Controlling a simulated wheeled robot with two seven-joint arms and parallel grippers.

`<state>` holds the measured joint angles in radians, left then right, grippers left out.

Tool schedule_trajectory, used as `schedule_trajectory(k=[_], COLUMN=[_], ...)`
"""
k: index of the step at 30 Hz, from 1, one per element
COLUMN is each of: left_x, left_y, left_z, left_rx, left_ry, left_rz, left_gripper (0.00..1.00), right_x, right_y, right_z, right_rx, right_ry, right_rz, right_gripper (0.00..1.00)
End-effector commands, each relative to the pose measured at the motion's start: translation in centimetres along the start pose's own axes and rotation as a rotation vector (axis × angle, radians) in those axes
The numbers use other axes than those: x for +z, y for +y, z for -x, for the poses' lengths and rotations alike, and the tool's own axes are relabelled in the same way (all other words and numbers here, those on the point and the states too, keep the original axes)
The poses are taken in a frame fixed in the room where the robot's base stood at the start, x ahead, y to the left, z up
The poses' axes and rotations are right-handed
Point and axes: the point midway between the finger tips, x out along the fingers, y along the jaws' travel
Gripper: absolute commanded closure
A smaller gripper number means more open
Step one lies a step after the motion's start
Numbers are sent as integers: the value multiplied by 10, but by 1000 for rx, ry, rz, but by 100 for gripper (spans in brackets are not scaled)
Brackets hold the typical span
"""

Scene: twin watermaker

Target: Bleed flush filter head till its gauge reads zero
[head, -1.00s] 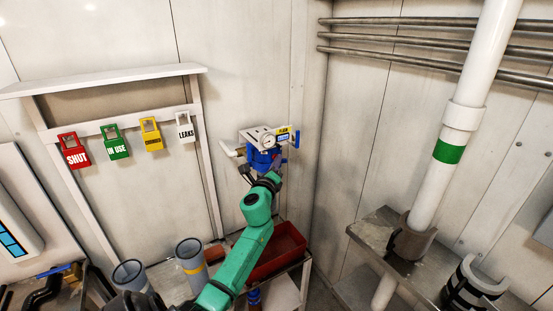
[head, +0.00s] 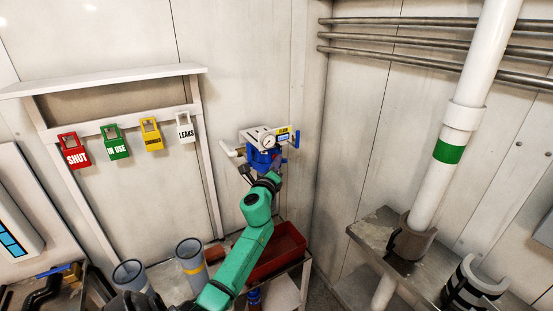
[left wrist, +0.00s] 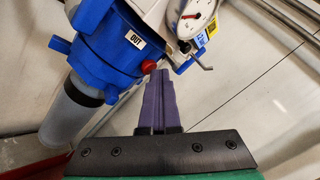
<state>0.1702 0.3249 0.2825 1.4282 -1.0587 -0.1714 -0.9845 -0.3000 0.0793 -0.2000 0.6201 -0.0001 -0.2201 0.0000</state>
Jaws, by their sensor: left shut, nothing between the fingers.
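The flush filter head (head: 262,160) is a blue housing on a white bracket on the back wall. In the left wrist view, its blue body (left wrist: 112,42) carries an "OUT" label and a small red button (left wrist: 148,66). Its round gauge (head: 268,141) also shows in the left wrist view (left wrist: 190,15), cut by the top edge. The gauge has a thin needle; I cannot read its value surely. My left gripper (left wrist: 157,78) is shut and empty. Its purple fingertips are right at the red button; I cannot tell whether they touch. My right gripper is not in view.
A red tray (head: 283,246) sits below the filter head. Two grey cups (head: 190,262) stand left of my arm. Red, green, yellow and white tags (head: 115,143) hang on a rack at left. A white pipe (head: 465,115) and a metal shelf (head: 375,229) stand at right.

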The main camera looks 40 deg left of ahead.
Motion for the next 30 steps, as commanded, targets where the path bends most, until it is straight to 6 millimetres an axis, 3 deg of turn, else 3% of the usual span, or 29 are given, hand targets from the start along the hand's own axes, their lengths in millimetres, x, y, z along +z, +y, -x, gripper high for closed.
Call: schedule_trajectory(k=[20,30], left_x=[0,-9], left_y=[0,-8], left_z=[0,12], left_rx=[1,1], left_ry=[-1,1], left_rz=[0,1], left_gripper=[100,100], right_x=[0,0], right_y=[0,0], right_z=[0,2], right_rx=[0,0], right_ry=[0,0], right_rz=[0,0], right_gripper=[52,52])
